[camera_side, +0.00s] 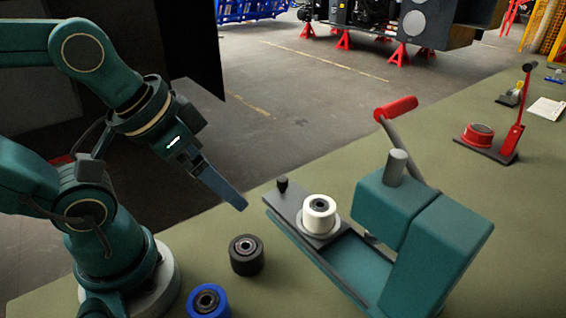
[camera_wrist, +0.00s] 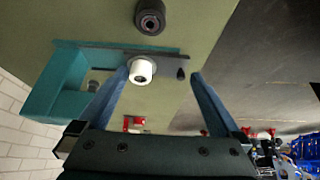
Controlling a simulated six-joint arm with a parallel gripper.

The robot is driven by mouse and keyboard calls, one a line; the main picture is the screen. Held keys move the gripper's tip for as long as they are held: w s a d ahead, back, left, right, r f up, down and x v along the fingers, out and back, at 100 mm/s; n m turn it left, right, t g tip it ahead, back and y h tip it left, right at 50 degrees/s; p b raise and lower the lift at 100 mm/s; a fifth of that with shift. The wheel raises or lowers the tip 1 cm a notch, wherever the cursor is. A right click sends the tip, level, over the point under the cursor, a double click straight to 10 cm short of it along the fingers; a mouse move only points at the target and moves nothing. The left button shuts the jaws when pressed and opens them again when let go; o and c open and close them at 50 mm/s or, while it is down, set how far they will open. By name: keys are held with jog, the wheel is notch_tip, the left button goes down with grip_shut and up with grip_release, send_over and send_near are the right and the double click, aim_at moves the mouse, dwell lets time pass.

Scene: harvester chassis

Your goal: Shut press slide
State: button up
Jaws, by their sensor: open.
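The press slide (camera_side: 275,205) is a dark plate with a black knob (camera_side: 282,184) at its outer end. It is drawn out along the rail of the teal press (camera_side: 435,250), clear of the press head. A white roller (camera_side: 319,214) stands upright on the slide. My gripper (camera_side: 240,206) is in the air to the left of the knob, apart from it. In the wrist view my gripper (camera_wrist: 160,74) has its two fingers spread wide. The knob (camera_wrist: 181,73) and the white roller (camera_wrist: 141,70) appear between the fingertips, farther off.
A black roller (camera_side: 246,255) and a blue roller (camera_side: 208,301) stand on the green table, left of the press. The press's red-handled lever (camera_side: 396,108) rises behind its head. A red hand tool (camera_side: 490,140) stands at the back right. The table between is clear.

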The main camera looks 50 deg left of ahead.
jog(key=shift+n, duration=0.3)
jog(key=c, duration=1)
jog(key=shift+d+r+n, duration=0.2)
jog(key=shift+n, duration=0.4)
jog(key=c, duration=0.5)
jog(key=w+n, duration=0.1)
jog(key=n, duration=0.1)
jog(key=r+n, duration=0.1)
jog(key=n, duration=0.1)
jog(key=w+n+g+h, duration=0.1)
jog(key=n, duration=0.2)
jog(key=shift+w+d+r, duration=0.3)
jog(key=shift+d, duration=0.05)
grip_shut()
jog(key=w+a+f+n+g+h, duration=0.2)
jog(key=w+a+n, duration=0.45)
jog(key=n, duration=0.85)
send_near(299, 209)
jog(key=shift+g+h, duration=0.3)
jog(key=shift+h, duration=0.1)
jog(key=f, duration=0.2)
jog(key=a+f, duration=0.1)
jog(key=f, duration=0.1)
jog(key=a+f, duration=0.1)
jog(key=f, duration=0.1)
jog(key=shift+s, duration=0.35)
jog(key=shift+w+d, duration=0.65)
jog(key=shift+d, duration=0.35)
jog(key=shift+w+d, duration=0.45)
jog(key=shift+d, duration=0.25)
